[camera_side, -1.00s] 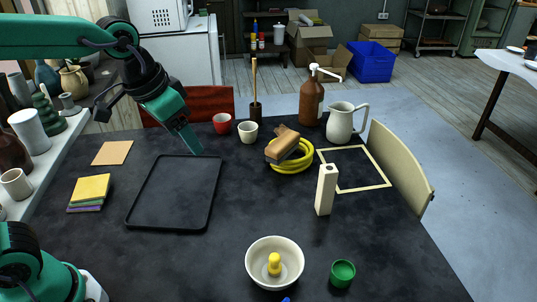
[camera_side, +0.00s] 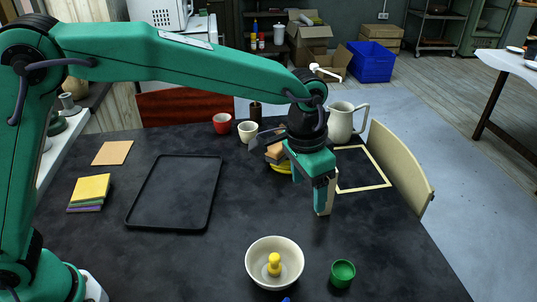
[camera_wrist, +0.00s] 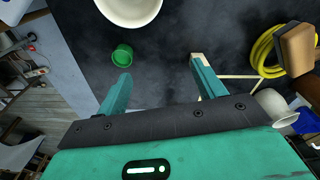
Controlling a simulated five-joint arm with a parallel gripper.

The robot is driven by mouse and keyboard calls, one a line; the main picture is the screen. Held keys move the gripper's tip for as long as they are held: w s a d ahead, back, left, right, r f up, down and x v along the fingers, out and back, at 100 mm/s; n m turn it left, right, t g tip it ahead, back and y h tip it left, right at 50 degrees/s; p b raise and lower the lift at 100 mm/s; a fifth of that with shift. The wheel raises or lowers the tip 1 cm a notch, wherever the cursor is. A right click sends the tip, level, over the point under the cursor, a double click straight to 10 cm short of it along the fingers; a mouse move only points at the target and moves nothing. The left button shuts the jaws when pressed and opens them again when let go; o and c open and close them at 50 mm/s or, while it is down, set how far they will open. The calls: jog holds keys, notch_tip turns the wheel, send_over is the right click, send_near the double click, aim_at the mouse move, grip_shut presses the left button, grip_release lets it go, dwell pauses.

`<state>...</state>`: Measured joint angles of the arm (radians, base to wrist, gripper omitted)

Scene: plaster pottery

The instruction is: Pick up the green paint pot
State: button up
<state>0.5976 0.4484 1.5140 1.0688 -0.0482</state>
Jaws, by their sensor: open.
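The green paint pot (camera_side: 342,273) stands upright on the dark table near its front edge, right of a white bowl. It also shows in the wrist view (camera_wrist: 122,55), just beyond the tip of the left finger. My gripper (camera_side: 310,205) is open and empty above the table, behind the pot and apart from it. In the wrist view my gripper's two fingers (camera_wrist: 160,70) are spread wide with bare table between them.
The white bowl (camera_side: 252,258) holds a yellow object (camera_side: 274,264). A black tray (camera_side: 146,226) lies to the left. The table between my gripper and the pot is clear.

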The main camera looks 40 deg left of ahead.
jog(key=m+g, duration=0.1)
jog(key=m, duration=0.1)
send_over(344, 271)
jog(key=s, duration=0.2)
notch_tip(344, 271, down, 10)
jog(key=shift+w+f+y, duration=0.15)
jog(key=shift+f+y, duration=0.15)
jog(key=shift+f, duration=0.9)
jog(key=shift+s+f, duration=0.2)
jog(key=shift+f, duration=2.4)
jog(key=shift+d, duration=0.1)
jog(key=c, duration=1.1)
